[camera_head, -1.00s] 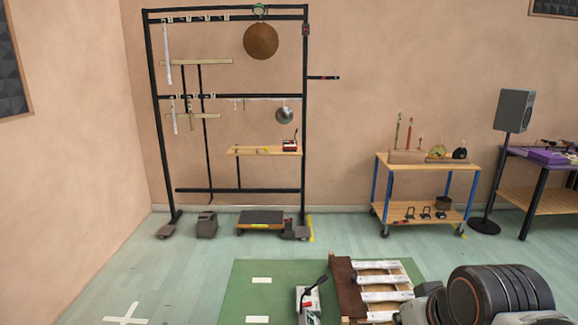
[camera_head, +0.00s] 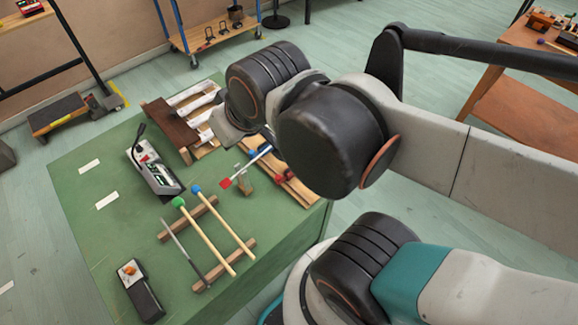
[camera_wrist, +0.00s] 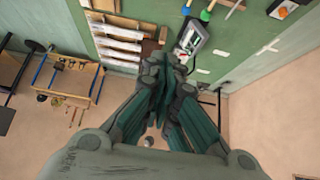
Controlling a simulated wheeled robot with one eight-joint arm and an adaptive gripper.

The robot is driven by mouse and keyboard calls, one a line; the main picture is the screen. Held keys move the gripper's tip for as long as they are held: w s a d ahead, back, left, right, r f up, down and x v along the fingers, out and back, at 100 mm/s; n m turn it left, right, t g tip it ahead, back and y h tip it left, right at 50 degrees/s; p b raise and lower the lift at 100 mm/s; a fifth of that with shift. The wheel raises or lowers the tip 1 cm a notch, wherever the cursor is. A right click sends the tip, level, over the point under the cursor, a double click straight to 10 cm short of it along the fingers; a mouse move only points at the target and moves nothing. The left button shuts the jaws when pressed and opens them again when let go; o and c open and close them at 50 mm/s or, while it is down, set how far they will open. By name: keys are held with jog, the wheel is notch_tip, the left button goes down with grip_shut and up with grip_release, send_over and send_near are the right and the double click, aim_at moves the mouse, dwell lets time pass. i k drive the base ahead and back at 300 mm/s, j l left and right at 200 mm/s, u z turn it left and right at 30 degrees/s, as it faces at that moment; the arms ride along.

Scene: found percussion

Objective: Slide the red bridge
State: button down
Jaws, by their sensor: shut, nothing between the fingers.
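In the head view a pale wooden strip (camera_head: 297,188) with red and blue parts lies near the table's right edge. My arm covers much of it. I cannot tell whether this is the red bridge or whether the bridge is hidden. My gripper (camera_wrist: 174,64) shows in the wrist view with its fingers together, empty, above the table's edge. It is apart from the strip, which I cannot make out in that view. Its fingers are not clear in the head view.
The green table (camera_head: 90,220) also holds white bars on a wooden frame (camera_head: 195,105), a grey device with a black lever (camera_head: 152,168), two mallets (camera_head: 215,235) on wooden rests and a black box with an orange knob (camera_head: 140,290). A trolley (camera_head: 215,38) stands behind.

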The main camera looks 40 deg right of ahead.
aim_at(288, 175)
jog(key=k+l+u, duration=0.2)
jog(key=u, duration=0.15)
jog(key=k+l+u, duration=0.1)
jog(key=k+u, duration=0.45)
jog(key=u, duration=0.15)
